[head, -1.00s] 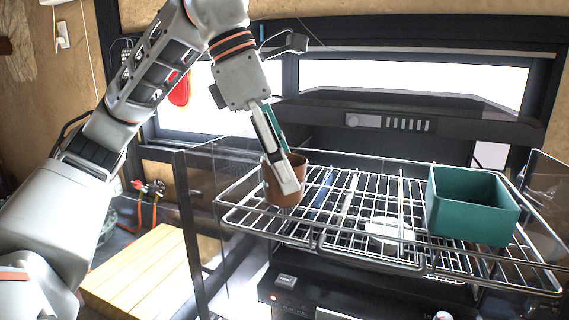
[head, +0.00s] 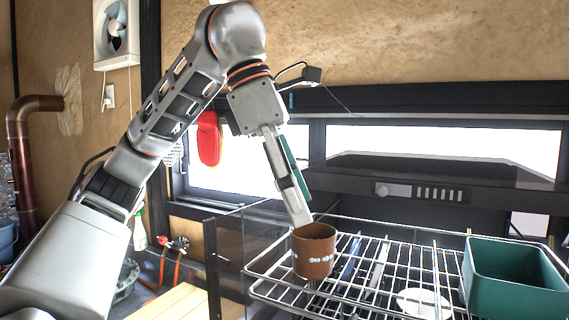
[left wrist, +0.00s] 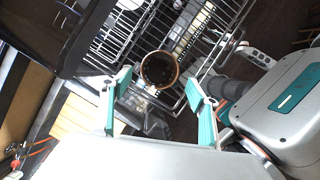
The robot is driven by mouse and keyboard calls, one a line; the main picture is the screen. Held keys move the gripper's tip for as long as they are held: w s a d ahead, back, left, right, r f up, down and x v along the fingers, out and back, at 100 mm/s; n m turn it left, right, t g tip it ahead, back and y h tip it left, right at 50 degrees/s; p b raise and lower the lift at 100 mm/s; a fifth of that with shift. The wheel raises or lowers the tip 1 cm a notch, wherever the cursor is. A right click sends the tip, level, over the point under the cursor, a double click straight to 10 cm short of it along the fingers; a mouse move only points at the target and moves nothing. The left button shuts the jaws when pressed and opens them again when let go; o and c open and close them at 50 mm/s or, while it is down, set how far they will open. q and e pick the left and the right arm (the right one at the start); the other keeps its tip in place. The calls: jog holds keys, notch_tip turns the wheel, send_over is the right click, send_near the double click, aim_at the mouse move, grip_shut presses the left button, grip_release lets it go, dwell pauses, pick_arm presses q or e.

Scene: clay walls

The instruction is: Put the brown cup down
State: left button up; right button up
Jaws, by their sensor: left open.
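The brown cup (head: 314,252) stands upright on the left part of the wire rack (head: 390,262) in the head view. In the left wrist view the cup (left wrist: 159,70) shows from above, its open mouth beyond the fingertips. My left gripper (head: 303,217) is open, its fingers just above and behind the cup's rim, no longer around it. In the left wrist view the fingers (left wrist: 158,95) are spread wide with nothing between them.
A green bin (head: 512,280) stands on the right of the rack. A white dish (head: 424,302) lies on or below the wires near the middle. A black cabinet (head: 430,190) is behind the rack. A wooden surface (head: 175,303) is at the lower left.

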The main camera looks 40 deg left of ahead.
pick_arm(q)
jog(key=shift+v, duration=2.85)
